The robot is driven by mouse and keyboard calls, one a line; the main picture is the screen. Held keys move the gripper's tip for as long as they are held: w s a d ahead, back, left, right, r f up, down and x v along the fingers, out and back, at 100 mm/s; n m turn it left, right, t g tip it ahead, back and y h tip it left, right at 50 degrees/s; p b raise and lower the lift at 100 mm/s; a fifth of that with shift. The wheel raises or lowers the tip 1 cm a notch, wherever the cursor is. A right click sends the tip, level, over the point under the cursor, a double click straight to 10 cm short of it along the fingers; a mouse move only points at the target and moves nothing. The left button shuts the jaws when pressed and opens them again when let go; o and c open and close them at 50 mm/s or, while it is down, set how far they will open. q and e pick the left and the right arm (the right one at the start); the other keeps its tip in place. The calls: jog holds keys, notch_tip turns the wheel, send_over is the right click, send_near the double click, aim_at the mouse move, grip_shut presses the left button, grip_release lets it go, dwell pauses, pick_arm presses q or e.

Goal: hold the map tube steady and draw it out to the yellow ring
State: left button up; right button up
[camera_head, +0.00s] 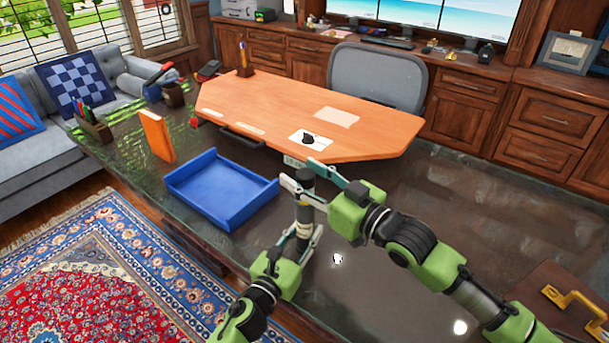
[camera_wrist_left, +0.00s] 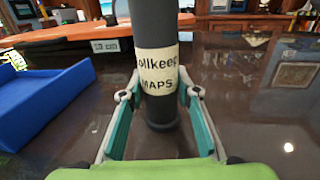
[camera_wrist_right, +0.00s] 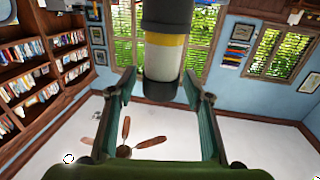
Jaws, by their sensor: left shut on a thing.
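The map tube is a dark upright cylinder on the dark tabletop, with a cream "MAPS" label (camera_wrist_left: 158,72) in the left wrist view. The dark tube body (camera_wrist_right: 167,15) is beyond the ring.
A blue tray (camera_head: 205,190) lies left of the tube. An orange book (camera_head: 157,136) stands farther left. A raised wooden desktop (camera_head: 300,115) is behind. A brown case with a yellow handle (camera_head: 575,300) is at the right; the tabletop between is clear.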

jog(key=shift+s, duration=0.1)
jog(key=v, duration=1.2)
pick_arm(q)
jog(key=o, duration=1.3)
